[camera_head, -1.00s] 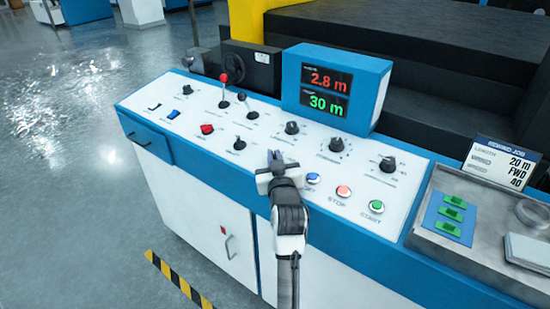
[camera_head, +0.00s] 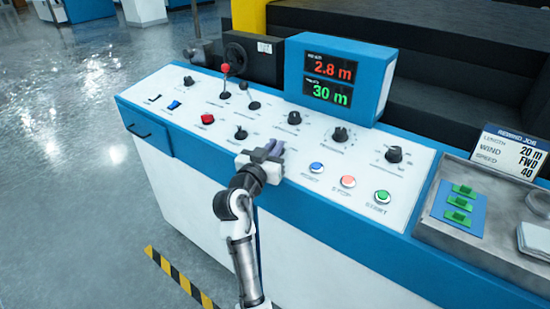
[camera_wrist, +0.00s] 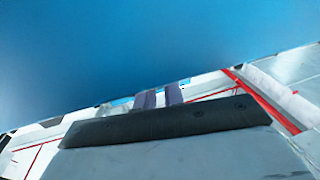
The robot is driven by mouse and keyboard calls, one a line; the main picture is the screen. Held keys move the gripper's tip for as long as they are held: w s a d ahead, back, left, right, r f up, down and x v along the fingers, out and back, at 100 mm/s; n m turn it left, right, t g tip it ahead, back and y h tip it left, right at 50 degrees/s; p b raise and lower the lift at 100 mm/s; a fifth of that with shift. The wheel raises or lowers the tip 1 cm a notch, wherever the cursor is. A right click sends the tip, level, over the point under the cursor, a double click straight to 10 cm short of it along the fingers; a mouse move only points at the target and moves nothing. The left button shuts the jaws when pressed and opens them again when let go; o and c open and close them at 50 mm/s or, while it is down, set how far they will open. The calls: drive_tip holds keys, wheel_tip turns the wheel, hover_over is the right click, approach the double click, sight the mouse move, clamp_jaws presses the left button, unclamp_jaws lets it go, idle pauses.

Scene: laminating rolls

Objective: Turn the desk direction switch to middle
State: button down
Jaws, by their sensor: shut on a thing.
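The white sloping control panel (camera_head: 222,87) of the desk carries several black knobs, among them one (camera_head: 240,133) left of my gripper and one (camera_head: 294,118) behind it. The labels are too small to read, so I cannot tell which control is the direction switch. My gripper (camera_head: 273,148) is down at the panel's front part, left of the blue button, with its fingers close together. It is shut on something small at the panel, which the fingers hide. In the wrist view the two grey fingers (camera_wrist: 160,98) stand side by side, and no switch shows clearly.
Blue (camera_head: 316,168), red (camera_head: 348,181) and green (camera_head: 382,196) buttons lie right of my gripper. A red-topped lever (camera_head: 225,75) stands at the back left. The display box (camera_head: 339,75) rises behind the panel. A tray (camera_head: 478,235) and job sign (camera_head: 513,152) are at the right.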

drive_tip(key=shift+w+a+f+m+g+h+b, duration=0.1)
drive_tip(key=shift+m+g+h+b, duration=0.3)
drive_tip(key=shift+m+h+b, duration=0.25)
drive_tip(key=shift+a+m+g+h+b, duration=0.1)
drive_tip(key=shift+m+g+h+b, duration=0.3)
drive_tip(key=shift+m+h+b, duration=0.25)
drive_tip(key=shift+h, duration=0.3)
drive_tip(key=shift+d, duration=0.1)
drive_tip(key=c, duration=1.5)
unclamp_jaws()
drive_tip(key=r+b+v, duration=0.1)
drive_tip(key=b+v, duration=0.2)
drive_tip(key=v, duration=1)
drive_tip(key=shift+s+a+f+b, duration=0.25)
drive_tip(key=shift+s+f+b, duration=0.05)
drive_tip(key=shift+s, duration=0.05)
